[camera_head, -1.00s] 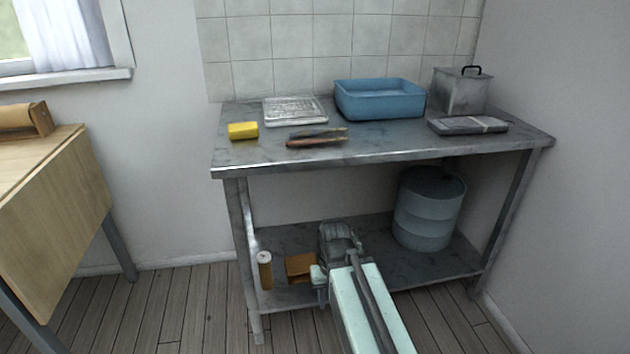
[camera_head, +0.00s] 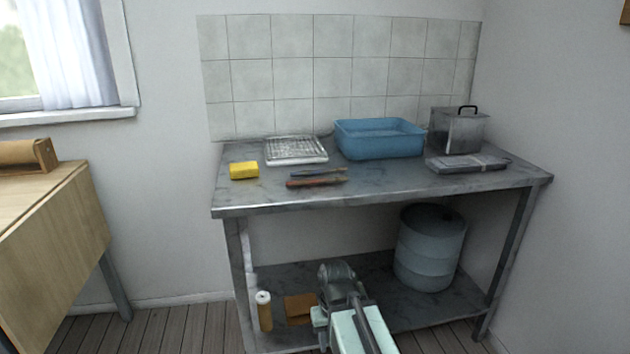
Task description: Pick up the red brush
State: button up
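A slim reddish-brown tool, which looks like the red brush (camera_head: 316,182), lies flat near the front of the metal table's top. A similar dark bluish tool (camera_head: 319,172) lies just behind it, nearly parallel. My gripper (camera_head: 337,272) shows at the end of my pale green arm, low in the picture. It is well below the brush in the picture and apart from it. Its fingers cannot be made out, and I see nothing held in it.
A drum (camera_head: 430,247) stands on the lower shelf. A wooden table (camera_head: 50,225) is at left.

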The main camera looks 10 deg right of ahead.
aim_at(314, 181)
jog(key=u, duration=3.55)
jog(key=k, duration=0.95)
jog(key=z, duration=1.25)
jog(key=i, duration=1)
